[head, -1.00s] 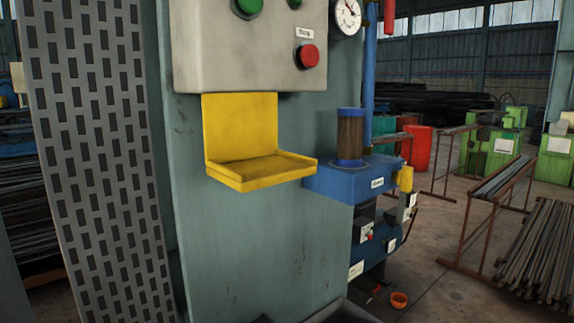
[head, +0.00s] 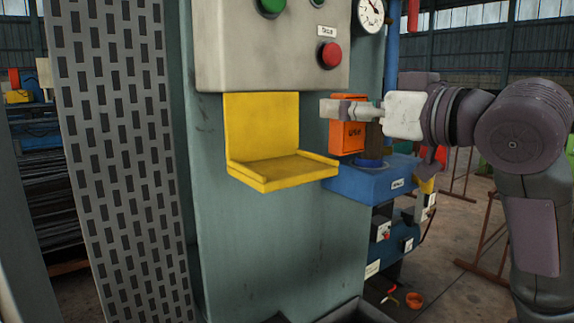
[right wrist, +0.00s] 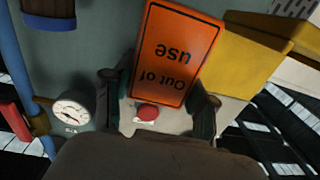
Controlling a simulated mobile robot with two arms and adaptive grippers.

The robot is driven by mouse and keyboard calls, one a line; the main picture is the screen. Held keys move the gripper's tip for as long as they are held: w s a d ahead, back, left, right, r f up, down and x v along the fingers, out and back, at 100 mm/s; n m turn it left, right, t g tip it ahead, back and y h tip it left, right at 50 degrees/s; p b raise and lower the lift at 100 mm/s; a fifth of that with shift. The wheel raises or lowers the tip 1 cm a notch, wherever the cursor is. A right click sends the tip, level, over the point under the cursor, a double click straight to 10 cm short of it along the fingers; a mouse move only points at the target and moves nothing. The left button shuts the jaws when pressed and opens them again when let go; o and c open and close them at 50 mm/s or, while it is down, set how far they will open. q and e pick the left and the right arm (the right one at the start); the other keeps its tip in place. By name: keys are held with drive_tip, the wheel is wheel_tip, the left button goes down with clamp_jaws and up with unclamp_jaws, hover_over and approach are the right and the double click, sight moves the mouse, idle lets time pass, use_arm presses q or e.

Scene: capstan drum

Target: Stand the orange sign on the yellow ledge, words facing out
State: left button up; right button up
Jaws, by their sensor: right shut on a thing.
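The orange sign (head: 347,138) is held in my right gripper (head: 345,108), to the right of the yellow ledge in the head view. In the right wrist view the sign (right wrist: 174,50) shows the words "Out of use" upside down, between the two fingers of the gripper (right wrist: 160,95). The yellow ledge (head: 262,130) has a back plate, a flat shelf and a low rim, and is bare. It also shows in the right wrist view (right wrist: 240,62), beside the sign. In the head view the sign hangs below the fingers, apart from the shelf. My left gripper is not in view.
A grey control box (head: 265,45) with a red button (head: 330,54) is above the ledge. A blue bracket (head: 370,182) with a dark cylinder is right of it, behind the sign. A perforated panel (head: 110,150) stands at left. Space in front of the ledge is clear.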

drive_tip(key=s+d+r, duration=0.2)
drive_tip(key=s+r, duration=0.7)
drive_tip(key=r, duration=0.2)
drive_tip(key=a+f+p, duration=0.1)
drive_tip(key=a+f, duration=0.1)
drive_tip(key=a, duration=0.1)
drive_tip(key=w+a+f+p, duration=0.1)
drive_tip(key=a+f, duration=0.1)
drive_tip(key=a, duration=0.2)
drive_tip(key=w+a+f+p, duration=0.1)
drive_tip(key=a+f, duration=0.1)
drive_tip(key=a, duration=0.1)
drive_tip(key=shift+w+a+f+p, duration=0.2)
drive_tip(key=shift+a+f+p, duration=0.1)
drive_tip(key=shift+p, duration=0.1)
drive_tip(key=shift+a+f, duration=0.1)
drive_tip(key=shift+f, duration=0.45)
wheel_tip(320, 180, down, 2)
drive_tip(key=shift+w+f+p, duration=0.1)
drive_tip(key=shift+f+p, duration=0.15)
drive_tip(key=shift+p, duration=0.35)
drive_tip(key=shift+f, duration=0.5)
drive_tip(key=shift+f, duration=0.1)
